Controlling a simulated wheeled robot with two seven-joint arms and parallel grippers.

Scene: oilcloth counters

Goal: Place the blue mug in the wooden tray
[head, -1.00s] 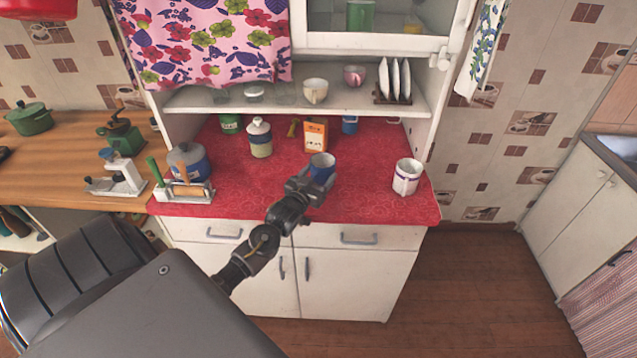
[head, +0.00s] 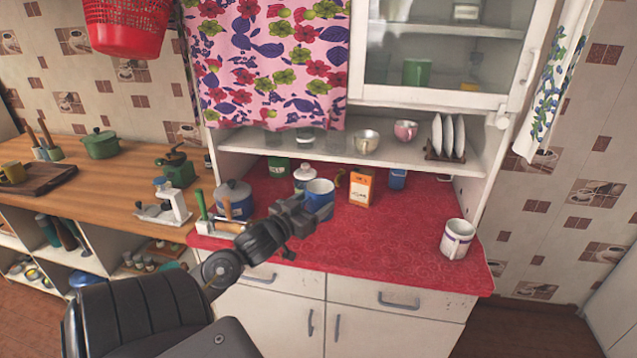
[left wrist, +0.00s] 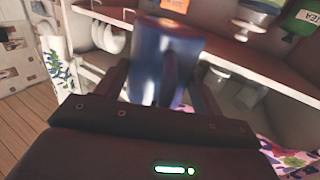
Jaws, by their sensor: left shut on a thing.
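The blue mug (head: 319,193) is held by my left gripper (head: 303,210) in front of the red counter, apparently above its surface. In the left wrist view the mug (left wrist: 148,60) stands between the two fingers of the gripper (left wrist: 162,85), its handle side toward the camera. My right gripper is not in view.
A blue pot (head: 232,197) and a rack with a green handle (head: 203,208) stand left of my gripper. A white scale (head: 168,210), green grinder (head: 177,168) and green pot (head: 100,144) stand on the wooden counter (head: 115,185). A white mug (head: 457,239) stands at right.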

